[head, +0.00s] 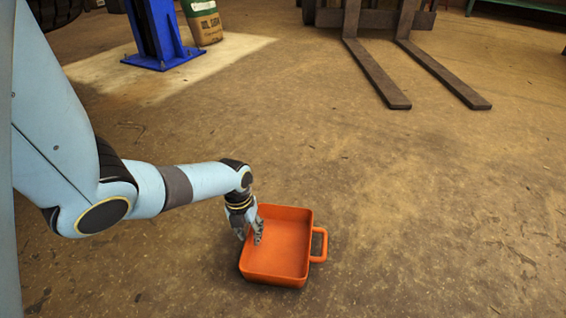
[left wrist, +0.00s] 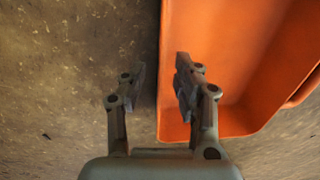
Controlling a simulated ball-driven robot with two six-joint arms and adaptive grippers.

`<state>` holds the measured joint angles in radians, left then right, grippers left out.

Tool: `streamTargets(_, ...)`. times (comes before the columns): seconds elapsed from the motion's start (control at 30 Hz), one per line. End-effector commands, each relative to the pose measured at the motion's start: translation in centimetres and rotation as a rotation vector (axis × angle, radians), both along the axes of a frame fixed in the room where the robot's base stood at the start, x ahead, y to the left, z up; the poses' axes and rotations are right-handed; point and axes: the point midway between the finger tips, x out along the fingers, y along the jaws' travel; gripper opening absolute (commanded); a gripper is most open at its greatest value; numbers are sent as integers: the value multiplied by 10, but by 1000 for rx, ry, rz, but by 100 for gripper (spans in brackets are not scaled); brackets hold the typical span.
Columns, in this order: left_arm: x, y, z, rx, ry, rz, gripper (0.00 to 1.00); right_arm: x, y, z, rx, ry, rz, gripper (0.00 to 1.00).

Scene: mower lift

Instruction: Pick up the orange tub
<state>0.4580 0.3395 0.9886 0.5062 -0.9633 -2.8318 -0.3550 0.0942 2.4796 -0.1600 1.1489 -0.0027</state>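The orange tub (head: 279,265) stands upright on the floor in the lower middle of the head view. It is a shallow, open, empty rectangle with a loop handle on its right side. My left gripper (head: 251,236) is at the tub's left wall. In the left wrist view my left gripper (left wrist: 159,82) is open. One finger is on the outer side of the wall and the other over the inside of the orange tub (left wrist: 225,60). The wall runs between the fingers, with a gap beside the outer finger. My right gripper is not in view.
Two forklift tines (head: 378,75) lie low over the floor at the upper right. A blue post (head: 158,35) with a base plate and a sack (head: 203,22) stand at the back left. The floor around the tub is clear.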

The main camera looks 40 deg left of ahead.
Motion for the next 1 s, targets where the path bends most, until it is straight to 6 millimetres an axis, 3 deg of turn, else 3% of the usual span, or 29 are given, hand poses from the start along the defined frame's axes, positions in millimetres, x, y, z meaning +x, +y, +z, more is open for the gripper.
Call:
streamTargets(0.1, 0, 0, 0, 0, 0, 0, 31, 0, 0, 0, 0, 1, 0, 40)
streamTargets(0.33, 0, 0, 0, 0, 0, 0, 1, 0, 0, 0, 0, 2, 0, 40)
streamTargets(1.0, 1, 0, 1, 0, -1, 0, 0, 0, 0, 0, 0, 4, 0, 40)
